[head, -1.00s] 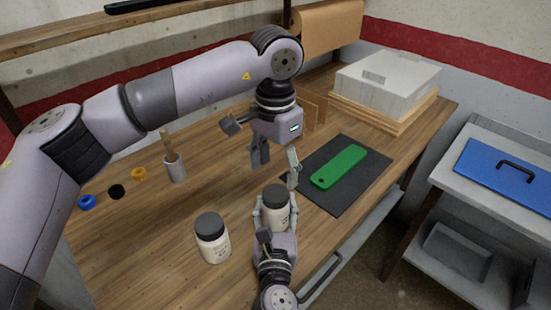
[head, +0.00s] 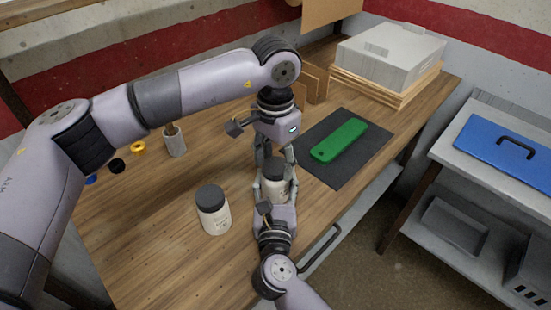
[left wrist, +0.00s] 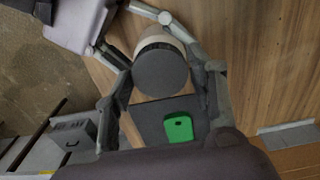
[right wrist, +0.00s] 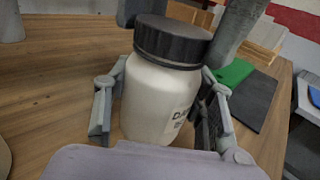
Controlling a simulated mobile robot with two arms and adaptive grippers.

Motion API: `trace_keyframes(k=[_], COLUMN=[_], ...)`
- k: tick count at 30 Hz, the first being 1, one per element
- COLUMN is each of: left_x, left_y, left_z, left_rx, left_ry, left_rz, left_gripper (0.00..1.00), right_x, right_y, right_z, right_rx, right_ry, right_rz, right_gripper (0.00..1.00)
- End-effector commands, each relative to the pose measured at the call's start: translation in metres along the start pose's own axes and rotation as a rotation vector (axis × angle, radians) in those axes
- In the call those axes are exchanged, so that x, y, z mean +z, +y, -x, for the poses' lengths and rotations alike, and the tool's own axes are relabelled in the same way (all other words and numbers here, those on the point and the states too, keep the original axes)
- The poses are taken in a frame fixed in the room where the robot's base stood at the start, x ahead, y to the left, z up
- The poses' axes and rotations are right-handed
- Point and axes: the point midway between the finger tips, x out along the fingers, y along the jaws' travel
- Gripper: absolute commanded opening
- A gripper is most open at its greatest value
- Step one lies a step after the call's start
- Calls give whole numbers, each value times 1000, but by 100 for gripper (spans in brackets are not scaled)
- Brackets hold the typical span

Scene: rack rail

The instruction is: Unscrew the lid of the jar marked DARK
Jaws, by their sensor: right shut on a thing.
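The white jar (right wrist: 152,100) with a dark grey lid (right wrist: 172,42) stands upright. Its partly hidden label begins with "DA" in the right wrist view. My right gripper (head: 273,192) is shut on the jar's body, with a finger on each side. My left gripper (head: 275,162) is directly above this jar, pointing down. In the left wrist view its fingers are spread on either side of the round lid (left wrist: 160,70), with gaps between them and the lid. A second white jar (head: 214,216) with a dark lid stands to the left; its label is too small to read.
A green plate (head: 338,140) lies on a black mat (head: 350,167) right of the grippers. A grey cup (head: 174,145) with a handle in it and small coloured rings (head: 138,148) are at the left. Grey boxes (head: 390,60) stand at the back right.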

Motion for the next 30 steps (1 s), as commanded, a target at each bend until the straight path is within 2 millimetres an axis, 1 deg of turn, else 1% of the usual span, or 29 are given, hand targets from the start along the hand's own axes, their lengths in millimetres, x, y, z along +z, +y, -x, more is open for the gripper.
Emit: trace_keyframes(k=[1,2,16,20,23,30], left_x=[0,0,0,0,0,0], left_y=[0,0,0,0,0,-1], left_z=[0,0,0,0,0,0], left_rx=[0,0,-1,-1,-1,-1], left_ry=[0,0,0,0,0,0], left_rz=[0,0,1,32,139,580], left_gripper=[46,44,12,12,12,12], right_x=[0,0,0,0,0,0], right_y=[0,0,0,0,0,0], right_z=[0,0,0,0,0,0], right_rx=[0,0,0,0,0,0], right_ry=[1,1,1,1,1,1], right_rz=[0,0,0,0,0,0], right_gripper=[0,0,0,0,0,0])
